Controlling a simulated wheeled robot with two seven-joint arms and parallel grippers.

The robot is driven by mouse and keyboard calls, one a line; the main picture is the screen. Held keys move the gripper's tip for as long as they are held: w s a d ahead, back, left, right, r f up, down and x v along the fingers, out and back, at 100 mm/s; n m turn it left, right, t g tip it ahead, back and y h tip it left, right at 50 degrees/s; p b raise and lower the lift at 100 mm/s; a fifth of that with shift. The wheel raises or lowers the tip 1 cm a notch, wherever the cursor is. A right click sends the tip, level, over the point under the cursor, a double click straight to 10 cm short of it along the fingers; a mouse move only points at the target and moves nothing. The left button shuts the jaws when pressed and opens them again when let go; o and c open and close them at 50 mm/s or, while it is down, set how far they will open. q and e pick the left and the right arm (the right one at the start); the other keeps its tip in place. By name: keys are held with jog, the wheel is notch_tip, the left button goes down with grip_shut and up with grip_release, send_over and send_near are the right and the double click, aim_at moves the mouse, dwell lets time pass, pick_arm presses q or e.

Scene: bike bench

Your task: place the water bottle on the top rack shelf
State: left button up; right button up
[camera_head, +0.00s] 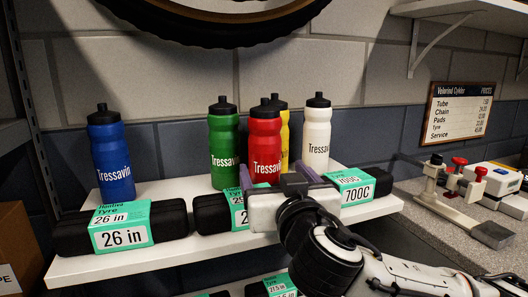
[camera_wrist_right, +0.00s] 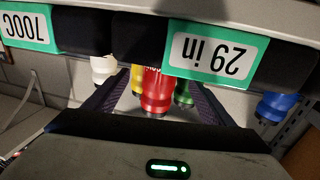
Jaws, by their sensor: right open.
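Several water bottles stand upright on the white top rack shelf (camera_head: 150,258): a blue one (camera_head: 111,160), a green one (camera_head: 223,148), a red one (camera_head: 264,148), a yellow one (camera_head: 285,135) and a white one (camera_head: 316,138). My right gripper (camera_head: 281,180) is open at the shelf's front, before the red bottle. In the right wrist view, which looks upside down, the red bottle (camera_wrist_right: 156,90) shows between the spread fingers, with parts of the yellow and green bottles behind. I cannot tell whether the fingers touch any bottle. My left gripper is out of view.
Boxed tyres line the shelf front: a 26 in tyre (camera_head: 122,232), one partly hidden behind my gripper, and a 700C tyre (camera_head: 356,190). More boxes sit below. A bike wheel (camera_head: 215,30) hangs above. A grey bench with tools (camera_head: 480,205) is at right. The shelf between blue and green is clear.

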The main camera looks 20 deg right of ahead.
aim_at(268, 160)
jog(key=w, duration=0.1)
jog(key=w+p, duration=0.1)
jog(key=w, duration=0.2)
jog(key=shift+w+d+r, duration=0.15)
jog(key=shift+d+r, duration=0.1)
jog(key=shift+r, duration=0.15)
jog(key=shift+w+f, duration=0.15)
jog(key=shift+w, duration=0.45)
jog(key=c, duration=1.3)
